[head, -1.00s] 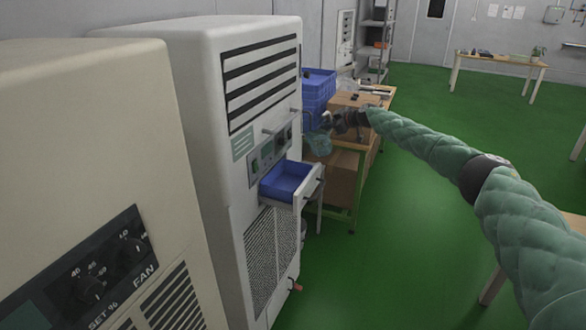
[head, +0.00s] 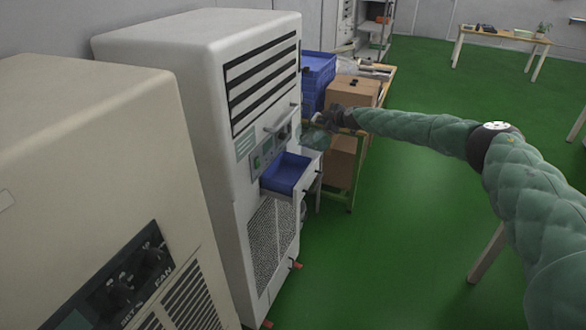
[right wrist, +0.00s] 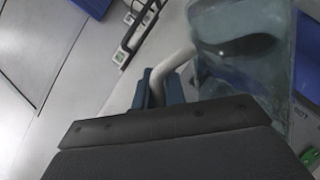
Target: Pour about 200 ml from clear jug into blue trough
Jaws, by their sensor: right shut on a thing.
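The clear jug (head: 314,139) is a small, see-through bluish vessel in the head view. My right gripper (head: 325,118) is shut on it, just beyond and above the blue trough. In the right wrist view the fingers (right wrist: 158,92) close around the jug's pale curved handle, and the jug body (right wrist: 245,45) fills the upper right. The blue trough (head: 288,170) sits in a pulled-out drawer on the white cabinet's front; a blue piece, likely the trough, shows at the wrist view's right edge (right wrist: 308,60). The jug's tilt and liquid level are unclear. My left gripper is out of view.
The tall white cabinet (head: 190,90) has a bar handle and control panel above the drawer. A beige unit (head: 80,160) stands nearer at left. Behind are blue crates (head: 318,75), a cardboard box (head: 352,92) and a workbench.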

